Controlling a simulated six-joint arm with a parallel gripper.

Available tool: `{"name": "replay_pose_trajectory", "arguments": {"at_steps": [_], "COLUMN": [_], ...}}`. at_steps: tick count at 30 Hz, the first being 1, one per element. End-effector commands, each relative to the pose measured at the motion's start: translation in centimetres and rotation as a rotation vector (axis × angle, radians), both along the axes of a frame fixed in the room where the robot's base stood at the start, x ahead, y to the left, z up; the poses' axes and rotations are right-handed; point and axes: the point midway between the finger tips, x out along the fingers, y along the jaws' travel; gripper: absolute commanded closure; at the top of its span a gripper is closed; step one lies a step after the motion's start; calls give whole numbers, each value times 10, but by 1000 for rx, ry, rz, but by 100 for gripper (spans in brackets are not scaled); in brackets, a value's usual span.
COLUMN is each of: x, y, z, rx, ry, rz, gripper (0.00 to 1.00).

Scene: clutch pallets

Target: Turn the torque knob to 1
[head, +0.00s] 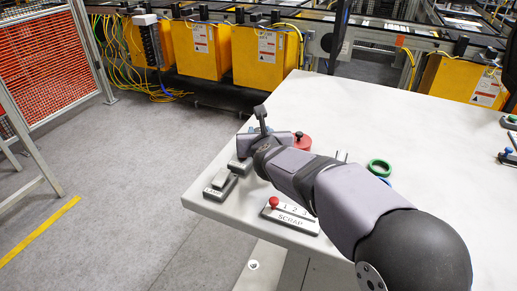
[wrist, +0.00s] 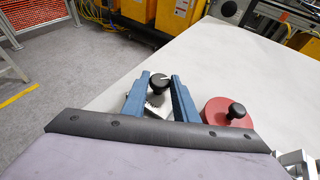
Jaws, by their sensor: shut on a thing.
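The torque knob (wrist: 159,82) is a black round knob with a white pointer line on its top, in the upper middle of the wrist view. The pointer slants toward the upper right in that view. My gripper (wrist: 161,78) is shut on the knob, one blue finger on each side of it. A pale plate with dark lettering (wrist: 157,106) shows below the knob, but its markings are mostly covered by the fingers and cannot be read. In the head view my gripper (head: 258,131) is over the table's far-left edge and my wrist hides the knob.
A red disc (wrist: 212,111) with a black knob stands close on the right. A SCRAP box (head: 291,218) marked 1, 2, 3 with a red ball and small grey button boxes (head: 220,184) sit near the front-left edge. A green ring (head: 380,167) lies right of my arm.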

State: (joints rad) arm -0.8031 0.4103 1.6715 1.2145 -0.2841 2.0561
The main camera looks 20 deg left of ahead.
Motion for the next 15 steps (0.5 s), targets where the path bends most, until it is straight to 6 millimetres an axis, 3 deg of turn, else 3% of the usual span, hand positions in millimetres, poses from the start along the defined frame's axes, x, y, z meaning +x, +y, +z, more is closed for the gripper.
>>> {"name": "replay_pose_trajectory", "arguments": {"at_steps": [15], "x": [8], "y": [-8], "z": [0], "rx": [0], "ry": [-8], "rz": [397], "gripper": [96]}}
